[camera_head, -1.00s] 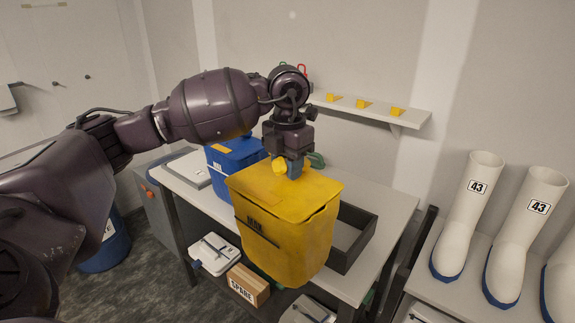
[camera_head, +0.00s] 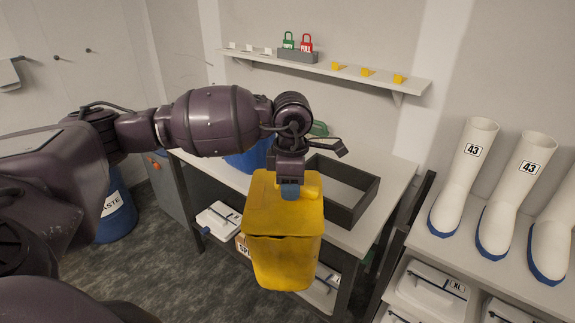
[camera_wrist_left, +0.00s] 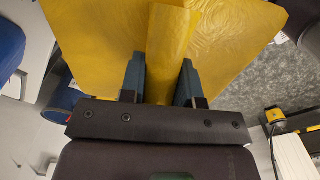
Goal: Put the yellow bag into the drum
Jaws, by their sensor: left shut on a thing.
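The yellow bag (camera_head: 284,225) hangs upright from my left gripper (camera_head: 290,190), in front of the bench's front edge. In the left wrist view the two fingers of the left gripper (camera_wrist_left: 160,80) are closed on a raised fold of the yellow bag (camera_wrist_left: 215,45). The blue drum (camera_head: 117,212), with a white label partly reading "WASTE", stands on the floor at the left, partly hidden behind my left arm. The bag is to the right of the drum and apart from it. My right gripper does not show.
The bench (camera_head: 391,187) holds a dark open tray (camera_head: 366,205) and a blue bag (camera_head: 246,160), mostly hidden by my arm. White cases (camera_head: 219,219) sit on its lower shelf. White boots (camera_head: 512,190) stand on a rack at right. Floor between drum and bench is open.

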